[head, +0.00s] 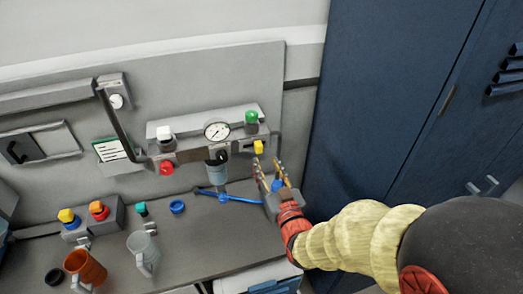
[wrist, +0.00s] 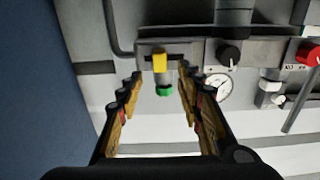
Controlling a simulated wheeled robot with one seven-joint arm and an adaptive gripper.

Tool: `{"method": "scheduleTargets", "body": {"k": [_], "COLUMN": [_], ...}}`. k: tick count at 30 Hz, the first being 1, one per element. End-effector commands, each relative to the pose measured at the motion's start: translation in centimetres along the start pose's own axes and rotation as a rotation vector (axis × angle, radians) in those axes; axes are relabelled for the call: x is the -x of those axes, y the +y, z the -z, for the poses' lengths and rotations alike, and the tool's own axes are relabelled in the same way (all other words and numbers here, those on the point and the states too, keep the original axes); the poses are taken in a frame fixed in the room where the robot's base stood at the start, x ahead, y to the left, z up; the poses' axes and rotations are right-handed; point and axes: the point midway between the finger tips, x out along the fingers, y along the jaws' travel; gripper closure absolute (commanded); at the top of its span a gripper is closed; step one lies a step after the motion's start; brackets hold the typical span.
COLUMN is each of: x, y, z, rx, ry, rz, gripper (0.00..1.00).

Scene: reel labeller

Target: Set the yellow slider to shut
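The yellow slider (head: 258,147) is a small block at the right end of the grey wall unit, just below the green knob (head: 251,117). In the wrist view the yellow slider (wrist: 159,62) sits on a short dark slot, with dark slot showing on both sides of it. The green knob (wrist: 164,91) shows just below it there. My gripper (head: 270,170) is open and empty, a little below the slider in the head view. In the wrist view my gripper (wrist: 158,80) has its fingers spread wide, with the slider beyond and between them. No contact shows. Any slot markings are too small to read.
A gauge (head: 217,131), a red knob (head: 166,168) and a white knob (head: 164,133) are on the same unit. An orange mug (head: 85,267) stands on the bench. Blue lockers (head: 380,100) rise at the right.

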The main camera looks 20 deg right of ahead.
Motion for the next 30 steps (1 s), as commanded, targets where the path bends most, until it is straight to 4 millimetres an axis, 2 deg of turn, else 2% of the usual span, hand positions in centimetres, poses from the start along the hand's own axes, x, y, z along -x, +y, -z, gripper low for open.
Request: {"method": "scheduleTargets", "body": {"k": [15, 21, 28, 30], "x": [-6.7, -7.6, -7.6, -7.6], "y": [0.0, 0.0, 0.0, 0.0], "z": [0.1, 0.1, 0.1, 0.1], "rx": [0.0, 0.0, 0.0, 0.0], "ry": [0.002, 0.001, 0.001, 0.001], "rz": [0.0, 0.0, 0.0, 0.0], "gripper": [0.64, 0.64, 0.64, 0.68]}}
